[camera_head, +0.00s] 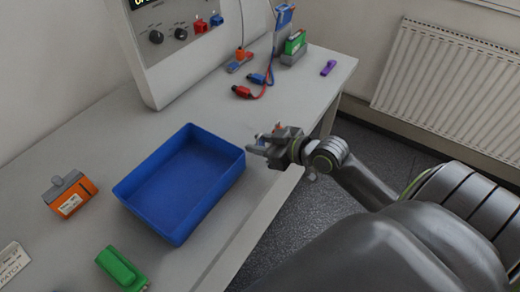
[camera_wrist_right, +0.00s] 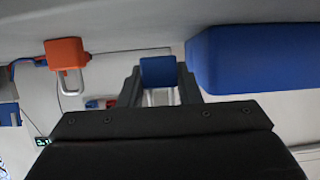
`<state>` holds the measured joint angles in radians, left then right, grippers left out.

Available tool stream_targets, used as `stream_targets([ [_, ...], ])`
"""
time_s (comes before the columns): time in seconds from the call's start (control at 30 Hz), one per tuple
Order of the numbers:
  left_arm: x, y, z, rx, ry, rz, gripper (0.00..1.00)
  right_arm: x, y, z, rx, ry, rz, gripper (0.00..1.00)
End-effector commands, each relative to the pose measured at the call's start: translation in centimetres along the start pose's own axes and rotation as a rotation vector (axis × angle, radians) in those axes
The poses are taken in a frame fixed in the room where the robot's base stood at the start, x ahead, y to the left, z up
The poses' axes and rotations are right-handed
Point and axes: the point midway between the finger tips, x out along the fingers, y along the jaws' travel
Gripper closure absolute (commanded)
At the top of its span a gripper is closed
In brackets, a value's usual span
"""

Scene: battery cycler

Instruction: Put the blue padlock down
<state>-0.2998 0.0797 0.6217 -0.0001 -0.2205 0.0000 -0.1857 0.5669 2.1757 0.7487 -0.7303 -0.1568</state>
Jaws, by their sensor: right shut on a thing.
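The blue padlock (camera_wrist_right: 157,71) is between the fingers of my right gripper (camera_wrist_right: 160,92), its silver shackle on the gripper's side and its blue body pointing away. In the head view my right gripper (camera_head: 264,146) is low over the table's front edge, just right of the blue tray (camera_head: 226,182). It is shut on the padlock, which is mostly hidden there. I cannot tell whether the padlock touches the table. My left gripper is not in view.
An orange padlock (camera_wrist_right: 68,55) stands nearby in the wrist view. An orange battery (camera_head: 72,195) and a green block (camera_head: 122,268) lie around the tray. Red and blue leads (camera_head: 250,91), a green battery (camera_head: 295,43) and a purple item (camera_head: 328,68) are farther back. Table is bare between tray and leads.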

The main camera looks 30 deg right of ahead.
Motion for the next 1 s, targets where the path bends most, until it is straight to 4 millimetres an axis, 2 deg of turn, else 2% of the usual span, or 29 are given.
stream_targets([
  [0.03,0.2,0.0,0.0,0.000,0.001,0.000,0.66,0.4,0.0,0.9,0.005,-0.002,0.001,0.94],
  [0.13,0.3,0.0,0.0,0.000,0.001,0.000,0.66,0.8,0.0,1.9,0.004,-0.001,0.000,0.94],
  [0.53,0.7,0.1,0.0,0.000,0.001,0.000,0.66,1.0,0.0,2.5,0.000,0.000,0.000,0.94],
  [0.57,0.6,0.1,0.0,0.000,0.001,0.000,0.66,1.0,0.0,2.4,0.000,-0.001,0.000,0.67],
  [0.7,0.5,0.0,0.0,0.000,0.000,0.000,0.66,1.0,0.0,2.4,0.000,-0.001,0.000,0.48],
  [1.0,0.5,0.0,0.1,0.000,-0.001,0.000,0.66,0.9,0.0,2.2,0.000,-0.001,0.000,0.48],
])
